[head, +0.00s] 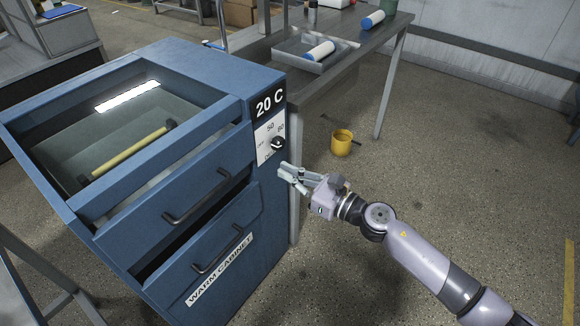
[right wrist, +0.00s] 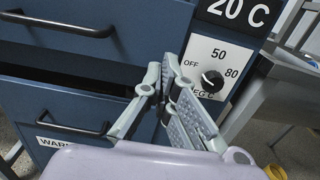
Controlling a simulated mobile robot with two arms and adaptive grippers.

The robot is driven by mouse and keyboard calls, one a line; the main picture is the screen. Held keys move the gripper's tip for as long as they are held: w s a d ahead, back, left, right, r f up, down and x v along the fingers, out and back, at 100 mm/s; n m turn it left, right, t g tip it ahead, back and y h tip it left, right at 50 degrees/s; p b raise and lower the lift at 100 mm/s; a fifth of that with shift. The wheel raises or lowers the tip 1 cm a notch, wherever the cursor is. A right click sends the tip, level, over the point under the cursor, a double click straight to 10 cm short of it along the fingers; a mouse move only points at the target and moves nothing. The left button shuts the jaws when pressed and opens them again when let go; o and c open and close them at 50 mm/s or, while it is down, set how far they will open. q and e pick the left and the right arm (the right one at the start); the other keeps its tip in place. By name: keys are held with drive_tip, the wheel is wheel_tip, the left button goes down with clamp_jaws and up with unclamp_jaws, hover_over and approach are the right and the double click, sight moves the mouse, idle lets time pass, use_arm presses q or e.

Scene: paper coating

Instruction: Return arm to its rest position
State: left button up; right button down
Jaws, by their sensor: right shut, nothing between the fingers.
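My right arm comes in from the lower right in the head view. Its gripper (head: 287,172) is shut and empty, just in front of the blue warm cabinet (head: 268,215), below the black temperature knob (head: 278,143). In the right wrist view the gripper's fingers (right wrist: 168,75) point at the cabinet front, left of the knob (right wrist: 212,81). I cannot tell whether the fingertips touch the cabinet. The dial plate is marked OFF, 50 and 80, and the sign (head: 268,104) above it reads 20 C. My left gripper is not in view.
A metal table (head: 350,45) behind holds a tray (head: 290,50) with a blue-and-white roller (head: 320,51). A yellow bucket (head: 341,146) stands on the floor. Open floor lies to the right.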

drive_tip(key=w+d+f+m+t+h+p, duration=0.1)
drive_tip(key=d+f+m+h, duration=0.35)
drive_tip(key=f+m, duration=0.4)
drive_tip(key=w+d+f+m+t+h+p, duration=0.1)
drive_tip(key=d+f+m+t+h, duration=0.15)
drive_tip(key=d+f+m, duration=0.5)
drive_tip(key=s+d+f+m+g+h, duration=0.25)
drive_tip(key=s+f+m, duration=0.3)
drive_tip(key=f, duration=0.35)
drive_tip(key=s+d+f+m+g+h, duration=0.1)
drive_tip(key=s+d+f+m+h, duration=0.1)
drive_tip(key=s+d+f+m, duration=0.35)
drive_tip(key=s+d+f+m+g+h+p, duration=0.25)
drive_tip(key=s+f+m+g, duration=0.25)
drive_tip(key=s+f+m, duration=0.9)
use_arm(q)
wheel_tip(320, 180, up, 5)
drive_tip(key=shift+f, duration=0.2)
use_arm(e)
drive_tip(key=s+f+m+g, duration=0.1)
drive_tip(key=s+f, duration=0.3)
drive_tip(key=s, duration=0.9)
drive_tip(key=s+d+f+m+g, duration=0.1)
drive_tip(key=s+f+m+g, duration=0.1)
drive_tip(key=s, duration=1.1)
wheel_tip(320, 180, down, 2)
drive_tip(key=shift+f+g+h, duration=0.1)
drive_tip(key=shift+g+h, duration=0.2)
drive_tip(key=shift+g, duration=0.5)
